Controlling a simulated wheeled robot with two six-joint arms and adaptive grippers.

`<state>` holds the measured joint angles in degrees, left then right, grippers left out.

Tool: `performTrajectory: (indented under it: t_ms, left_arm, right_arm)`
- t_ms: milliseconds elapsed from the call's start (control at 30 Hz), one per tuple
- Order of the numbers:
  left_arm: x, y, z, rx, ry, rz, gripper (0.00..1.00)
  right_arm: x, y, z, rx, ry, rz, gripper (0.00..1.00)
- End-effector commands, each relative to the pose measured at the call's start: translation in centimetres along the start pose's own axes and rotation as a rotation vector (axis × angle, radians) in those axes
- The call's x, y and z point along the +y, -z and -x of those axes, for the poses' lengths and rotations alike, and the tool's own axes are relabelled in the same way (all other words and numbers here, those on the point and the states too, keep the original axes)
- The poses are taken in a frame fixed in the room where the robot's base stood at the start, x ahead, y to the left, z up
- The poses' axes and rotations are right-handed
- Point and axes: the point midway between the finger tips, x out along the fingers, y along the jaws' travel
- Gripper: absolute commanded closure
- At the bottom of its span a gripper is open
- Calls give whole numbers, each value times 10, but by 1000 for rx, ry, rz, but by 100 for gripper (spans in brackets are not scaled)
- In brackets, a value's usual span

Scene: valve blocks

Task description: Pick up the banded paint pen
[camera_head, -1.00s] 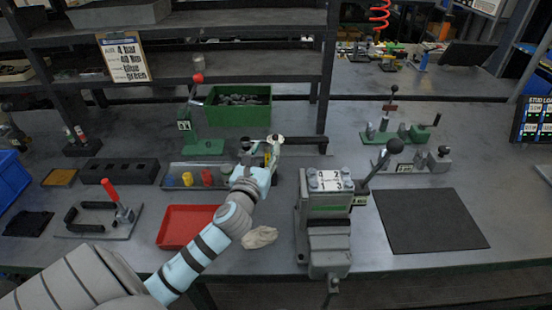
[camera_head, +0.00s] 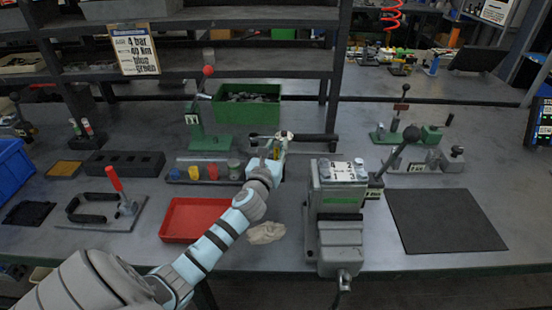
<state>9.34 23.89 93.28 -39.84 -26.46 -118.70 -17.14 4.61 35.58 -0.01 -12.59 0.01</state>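Two small upright pen-like items with red and white parts stand in a dark block at the left: one pen (camera_head: 74,127) and another pen (camera_head: 87,127). They are too small to tell which, if either, is the banded paint pen. My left gripper (camera_head: 272,143) is over the back middle of the bench, right of the row of small jars and well away from that block. A small yellow patch shows at its fingers, but I cannot tell what it is or whether the fingers are open. My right gripper is out of view.
A red tray (camera_head: 190,222) and a crumpled cloth (camera_head: 266,233) lie near my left arm. A grey vise (camera_head: 340,225) stands to its right. A green bin (camera_head: 247,108) is behind. A dark mat (camera_head: 445,220) lies clear at right.

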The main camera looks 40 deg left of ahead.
Motion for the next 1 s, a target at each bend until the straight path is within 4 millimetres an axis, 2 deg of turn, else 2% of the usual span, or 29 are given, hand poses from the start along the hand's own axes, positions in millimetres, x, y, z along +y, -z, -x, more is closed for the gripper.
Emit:
performTrajectory:
  t_ms: [33,100,133,467,567,700,800,900,1000]
  left_arm:
    - [0,0,0,0,0,0,88]
    - [0,0,0,0,0,0,99]
    - [0,0,0,0,0,0,100]
    - [0,-5,0,0,0,0,100]
    - [0,-25,0,-1,0,1,100]
    - [0,-66,0,-3,1,0,100]
    - [0,-88,0,-2,1,0,100]
    - [0,-100,0,-2,0,0,100]
    - [0,-102,0,0,0,1,100]
  right_arm:
    - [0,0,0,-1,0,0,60]
    - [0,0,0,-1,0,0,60]
    - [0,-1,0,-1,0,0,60]
    - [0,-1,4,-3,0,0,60]
    - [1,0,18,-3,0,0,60]
    - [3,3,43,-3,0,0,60]
    - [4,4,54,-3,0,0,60]
    - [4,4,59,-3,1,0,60]
    - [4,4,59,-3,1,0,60]
